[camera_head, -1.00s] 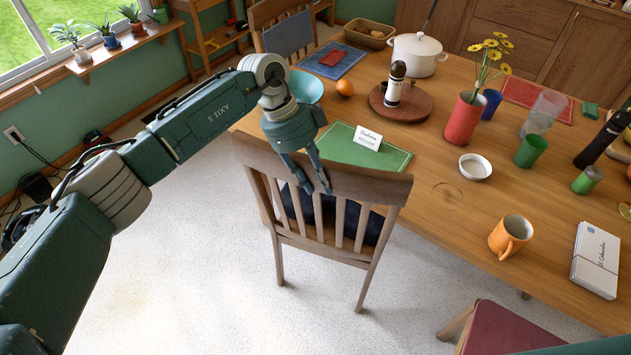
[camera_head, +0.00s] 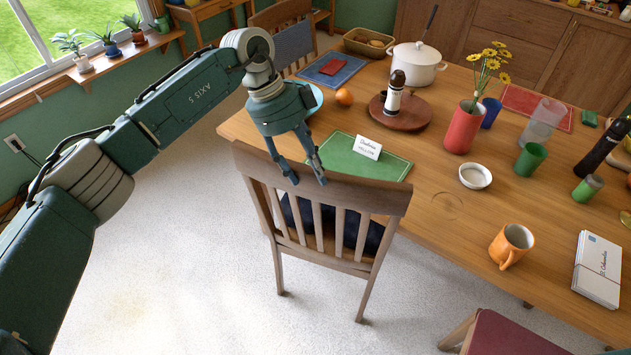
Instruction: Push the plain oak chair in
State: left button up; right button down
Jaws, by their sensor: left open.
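The plain oak chair (camera_head: 325,190) stands at the near long side of the wooden table, its slatted back towards me. A dark cushion or cloth lies on its seat, seen between the slats. My left gripper (camera_head: 308,178) is open at the chair's top rail, its fingers pointing down around the middle of the rail. I cannot tell whether the fingers touch the wood. My right gripper is not in view.
The table (camera_head: 450,225) holds a green placemat (camera_head: 385,165) with a white card (camera_head: 367,147) just beyond the chair. An orange mug (camera_head: 511,245) stands to the right. A chair with a red seat (camera_head: 515,335) is at the lower right. Pale carpet (camera_head: 180,260) is clear at left.

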pick_arm(q)
jog(key=v, duration=0.6)
dwell(0.4)
